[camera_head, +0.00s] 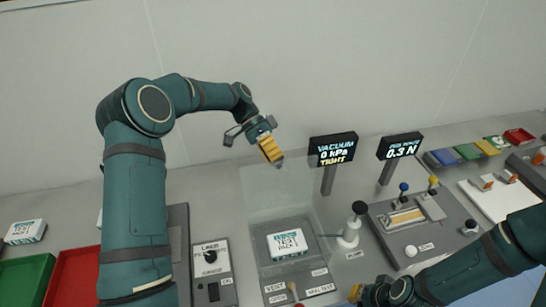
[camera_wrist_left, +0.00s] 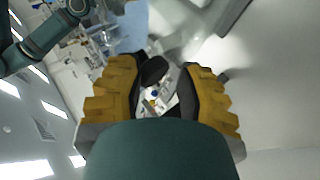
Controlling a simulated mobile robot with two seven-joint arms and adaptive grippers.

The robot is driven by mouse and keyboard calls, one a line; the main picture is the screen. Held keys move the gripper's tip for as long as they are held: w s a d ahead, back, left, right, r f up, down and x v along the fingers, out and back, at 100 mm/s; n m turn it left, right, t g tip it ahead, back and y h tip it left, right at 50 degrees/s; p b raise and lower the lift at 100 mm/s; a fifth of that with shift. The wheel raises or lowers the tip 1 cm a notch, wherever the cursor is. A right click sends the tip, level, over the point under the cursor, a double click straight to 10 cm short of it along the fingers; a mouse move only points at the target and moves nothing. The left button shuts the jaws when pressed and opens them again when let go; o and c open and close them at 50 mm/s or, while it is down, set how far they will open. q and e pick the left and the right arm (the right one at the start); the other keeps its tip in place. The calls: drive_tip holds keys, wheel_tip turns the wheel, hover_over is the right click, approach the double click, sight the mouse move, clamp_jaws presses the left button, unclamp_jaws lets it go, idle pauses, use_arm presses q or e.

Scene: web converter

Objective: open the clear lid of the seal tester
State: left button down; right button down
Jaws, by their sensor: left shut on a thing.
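The seal tester (camera_head: 262,258) stands on the bench at the lower middle of the head view, with a white test pack (camera_head: 287,243) in it. Its clear lid (camera_head: 275,190) is raised, a faint see-through panel rising behind the pack toward my left gripper. My left gripper (camera_head: 271,150) is at the lid's upper edge, shut on the lid; the exact contact is hard to make out. In the left wrist view its yellow fingers (camera_wrist_left: 160,95) have a dark piece between them. My right gripper (camera_head: 372,294) is low at the bottom edge, its fingers partly hidden.
Vacuum (camera_head: 333,148) and force (camera_head: 400,146) displays stand behind the bench. A black-knobbed post (camera_head: 349,232) is right of the tester, and a fixture (camera_head: 415,218) lies beyond it. A control box (camera_head: 211,262) is to the left, near red (camera_head: 84,278) and green (camera_head: 25,280) trays.

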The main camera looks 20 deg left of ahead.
use_arm(q)
drive_tip(key=c, duration=0.8)
unclamp_jaws()
drive_tip(key=shift+d+f, duration=0.1)
drive_tip(key=shift+f, duration=0.45)
drive_tip(key=shift+o, duration=0.9)
drive_tip(key=shift+w+d, duration=0.1)
drive_tip(key=shift+w, duration=0.15)
drive_tip(key=shift+r, duration=0.15)
drive_tip(key=v, duration=1.2)
drive_tip(key=shift+w, duration=0.1)
